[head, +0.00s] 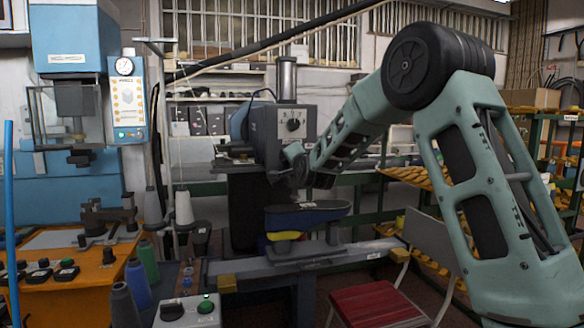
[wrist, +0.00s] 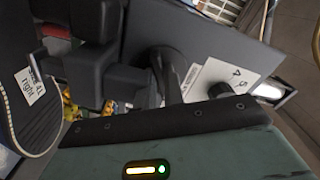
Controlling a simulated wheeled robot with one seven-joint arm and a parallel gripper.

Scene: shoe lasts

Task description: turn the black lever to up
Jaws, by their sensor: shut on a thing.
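The black lever (wrist: 168,64) shows in the wrist view as a dark rounded hub with a short arm, against the machine's dark grey face. My gripper (wrist: 178,98) is shut on it, and its fingers are mostly hidden behind the dark edge of my wrist. In the head view my gripper (head: 300,176) is at the front of the dark grey machine (head: 268,140), below its white numbered plate (head: 291,122). That plate also shows in the wrist view (wrist: 230,76), just right of the lever. In the head view my gripper hides the lever, so its exact angle is unclear.
A dark shoe-shaped form (head: 306,216) lies just below my gripper; in the wrist view a labelled sole (wrist: 22,95) is at the left. A red-seated chair (head: 378,304) stands in front. An orange workbench (head: 75,285) with thread spools is at the left.

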